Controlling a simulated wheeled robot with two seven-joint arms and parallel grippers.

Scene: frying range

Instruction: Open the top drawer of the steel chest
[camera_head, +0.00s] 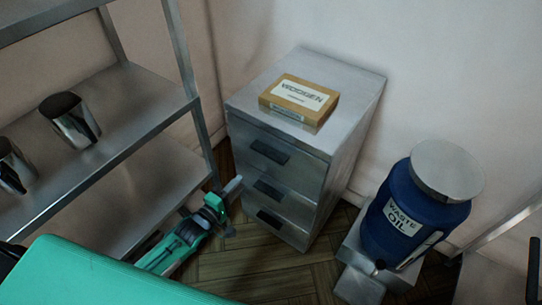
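The steel chest (352,98) stands against the wall in the middle of the head view, with several drawers stacked in its front. The top drawer (303,150) looks shut and has a dark handle (269,152). The lower drawers also look shut, each with a dark handle. My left gripper (232,208) is at the left of the chest's front, lower than the top drawer's handle. Its fingers look spread, with nothing seen between them. They appear apart from the handles, though the exact gap is hard to judge. My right gripper does not show.
A tan box (299,93) lies on top of the chest. A steel shelf rack (125,90) with metal containers (70,120) stands at left, close to my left arm. A blue waste oil drum (405,215) stands at right. Wooden floor (265,268) is open before the chest.

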